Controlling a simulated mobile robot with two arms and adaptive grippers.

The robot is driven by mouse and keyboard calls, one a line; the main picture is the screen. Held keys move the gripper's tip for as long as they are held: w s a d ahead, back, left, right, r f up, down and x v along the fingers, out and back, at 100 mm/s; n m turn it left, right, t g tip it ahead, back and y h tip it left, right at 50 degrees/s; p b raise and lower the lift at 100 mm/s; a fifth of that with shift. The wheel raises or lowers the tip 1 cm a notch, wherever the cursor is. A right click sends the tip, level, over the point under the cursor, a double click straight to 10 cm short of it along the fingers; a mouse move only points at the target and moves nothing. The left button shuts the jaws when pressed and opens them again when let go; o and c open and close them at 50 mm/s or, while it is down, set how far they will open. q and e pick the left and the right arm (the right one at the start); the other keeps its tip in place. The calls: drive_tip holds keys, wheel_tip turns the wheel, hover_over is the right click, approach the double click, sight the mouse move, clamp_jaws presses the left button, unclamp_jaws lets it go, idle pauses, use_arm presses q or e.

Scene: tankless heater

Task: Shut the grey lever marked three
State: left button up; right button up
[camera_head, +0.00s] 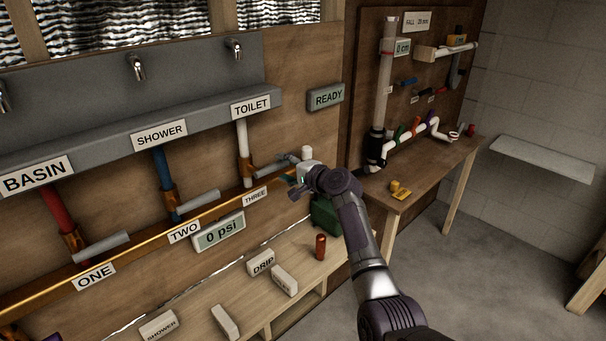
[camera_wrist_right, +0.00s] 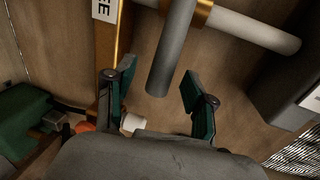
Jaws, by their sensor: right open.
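The grey lever marked three (camera_head: 270,170) sticks out to the right from the brass valve below the white TOILET pipe (camera_head: 242,140). Its label THREE (camera_head: 255,196) is just under it. In the right wrist view the lever (camera_wrist_right: 167,60) is a round grey bar whose free end lies between my fingers. My right gripper (camera_head: 296,183) is at the lever's free end; in its wrist view (camera_wrist_right: 152,92) the fingers are open, one on each side of the bar. I cannot tell whether either touches it. My left gripper is not in view.
Grey levers two (camera_head: 198,204) and one (camera_head: 100,247) stick out alike along the brass rail. The gauge (camera_head: 218,231) reads 0 psi. A green case (camera_head: 325,217), a red-brown cylinder (camera_head: 320,246) and several label blocks stand on the low bench.

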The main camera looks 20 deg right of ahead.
drive_tip(key=v, duration=0.9)
drive_tip(key=shift+s, duration=0.15)
drive_tip(key=s+a+f+n+g+h, duration=0.15)
drive_tip(key=s+f, duration=0.25)
drive_tip(key=f, duration=0.8)
drive_tip(key=s+f+n+g+h, duration=0.1)
drive_tip(key=s+f+g, duration=0.25)
drive_tip(key=f, duration=0.95)
drive_tip(key=s+f+n+g+h, duration=0.15)
drive_tip(key=s+f, duration=0.25)
drive_tip(key=f, duration=0.8)
drive_tip(key=s+a+f+n+g+b, duration=0.1)
drive_tip(key=s+f+n+g, duration=0.1)
drive_tip(key=s+f, duration=0.7)
drive_tip(key=s+a+f+n+g, duration=0.1)
drive_tip(key=s+f+n, duration=0.2)
drive_tip(key=s+f, duration=0.6)
drive_tip(key=s+a+f+n+g, duration=0.1)
drive_tip(key=s+f+n, duration=0.3)
drive_tip(key=s, duration=1.2)
drive_tip(key=s+a+f+n+g+h, duration=0.1)
drive_tip(key=s+f+n+g, duration=0.2)
drive_tip(key=s+f, duration=0.4)
drive_tip(key=s, duration=0.9)
drive_tip(key=shift+s+a+f+n, duration=0.2)
drive_tip(key=shift+s+n, duration=0.2)
